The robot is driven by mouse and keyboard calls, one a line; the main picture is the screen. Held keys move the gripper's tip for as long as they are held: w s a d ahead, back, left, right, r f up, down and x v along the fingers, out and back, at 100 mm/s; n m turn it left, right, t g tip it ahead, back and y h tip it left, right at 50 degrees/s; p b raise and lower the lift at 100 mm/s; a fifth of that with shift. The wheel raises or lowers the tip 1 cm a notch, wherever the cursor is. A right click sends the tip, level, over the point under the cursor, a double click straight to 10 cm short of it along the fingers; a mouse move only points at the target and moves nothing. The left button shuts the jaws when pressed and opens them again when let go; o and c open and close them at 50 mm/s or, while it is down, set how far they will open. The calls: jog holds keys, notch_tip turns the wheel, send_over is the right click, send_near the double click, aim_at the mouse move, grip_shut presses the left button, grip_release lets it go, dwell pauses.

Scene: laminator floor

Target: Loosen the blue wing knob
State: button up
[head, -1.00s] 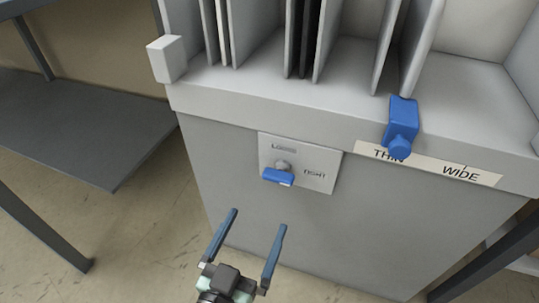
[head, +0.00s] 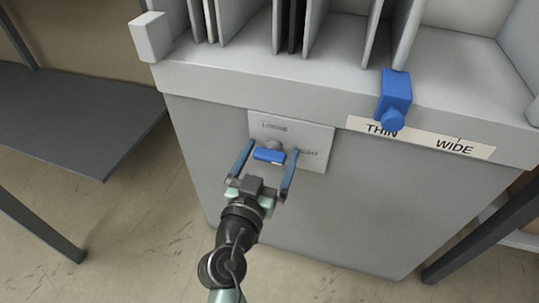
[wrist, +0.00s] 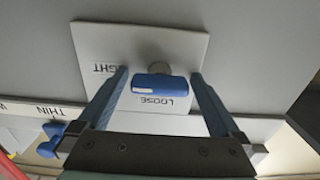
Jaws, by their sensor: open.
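The blue wing knob (head: 269,155) sits on a grey boss in the middle of a pale plate (head: 318,136) on the front of the grey cabinet. The plate reads LOOSE at its top and TIGHT at its right. The knob's wing lies about level in the head view. My gripper (head: 270,152) is open, with one finger to the left and one to the right of the knob. In the wrist view the knob (wrist: 158,88) shows between the two fingers, with a gap on each side. I see no contact.
A blue slider clamp (head: 394,98) sits on the cabinet's upper edge above a THIN to WIDE label strip (head: 425,138). Grey upright dividers (head: 315,25) stand on top. A dark grey shelf (head: 80,120) is at the left, with open floor below.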

jog(key=c, duration=1.2)
jog(key=shift+n, duration=0.3)
jog(key=n, duration=0.3)
jog(key=shift+n+p, duration=0.35)
jog(key=shift+n, duration=0.05)
jog(key=n+p, duration=0.1)
jog(key=n, duration=0.3)
jog(key=shift+n, duration=0.3)
jog(key=n+p, duration=0.1)
jog(key=n, duration=0.3)
jog(key=shift+p, duration=0.35)
jog(key=shift+n+p, duration=0.8)
jog(key=shift+n, duration=1.7)
jog(key=shift+f, duration=0.1)
